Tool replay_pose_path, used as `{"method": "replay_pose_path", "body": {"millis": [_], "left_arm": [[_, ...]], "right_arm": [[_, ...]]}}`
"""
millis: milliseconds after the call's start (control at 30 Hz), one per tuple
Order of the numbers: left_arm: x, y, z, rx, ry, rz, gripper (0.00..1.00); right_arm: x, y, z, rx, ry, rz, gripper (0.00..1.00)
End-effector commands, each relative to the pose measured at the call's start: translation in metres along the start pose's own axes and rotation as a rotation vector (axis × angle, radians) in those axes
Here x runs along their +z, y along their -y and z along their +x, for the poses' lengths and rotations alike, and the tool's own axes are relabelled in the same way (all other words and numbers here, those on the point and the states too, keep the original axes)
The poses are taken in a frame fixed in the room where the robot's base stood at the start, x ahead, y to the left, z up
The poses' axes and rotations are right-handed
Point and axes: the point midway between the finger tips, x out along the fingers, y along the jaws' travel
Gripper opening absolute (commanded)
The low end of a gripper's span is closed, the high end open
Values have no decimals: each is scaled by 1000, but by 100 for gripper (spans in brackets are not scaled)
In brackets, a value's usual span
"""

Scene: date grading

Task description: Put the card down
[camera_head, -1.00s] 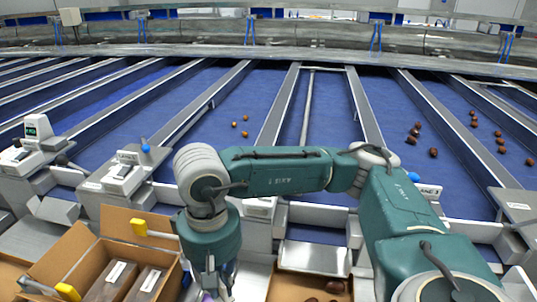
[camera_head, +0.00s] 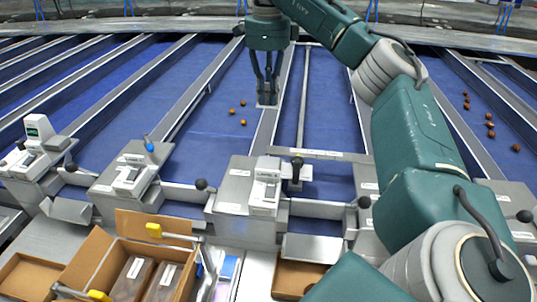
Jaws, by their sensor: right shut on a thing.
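My right gripper (camera_head: 266,92) points down over the pale divider strip beside a blue sorting lane (camera_head: 205,130), far out in front of me. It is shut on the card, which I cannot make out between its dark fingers. I cannot tell whether the card touches the divider. A few small orange-brown dates (camera_head: 243,122) lie on the lane just left of the gripper. My left gripper is not in view.
Grey machine units (camera_head: 245,200) with black knobs line the near lane ends. An open cardboard box (camera_head: 95,262) with packs stands at lower left, beside a shallow brown tray (camera_head: 25,272). More dates (camera_head: 490,123) lie in a lane at right. The lane right of the gripper looks clear.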

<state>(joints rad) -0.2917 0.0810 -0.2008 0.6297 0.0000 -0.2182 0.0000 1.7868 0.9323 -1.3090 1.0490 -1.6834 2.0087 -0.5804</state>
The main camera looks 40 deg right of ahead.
Motion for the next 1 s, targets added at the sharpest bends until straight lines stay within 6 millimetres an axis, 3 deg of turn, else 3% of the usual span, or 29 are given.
{"method": "replay_pose_path", "body": {"millis": [367, 400, 600, 1000], "left_arm": [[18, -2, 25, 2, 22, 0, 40], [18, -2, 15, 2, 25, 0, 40], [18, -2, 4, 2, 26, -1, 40], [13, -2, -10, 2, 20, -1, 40]], "right_arm": [[-3, 0, 93, 5, -7, 16, 0], [-4, 1, 98, 4, -8, 18, 0], [-3, 0, 141, 3, -5, 17, 0], [-2, 0, 187, 3, -4, 15, 0]]}}
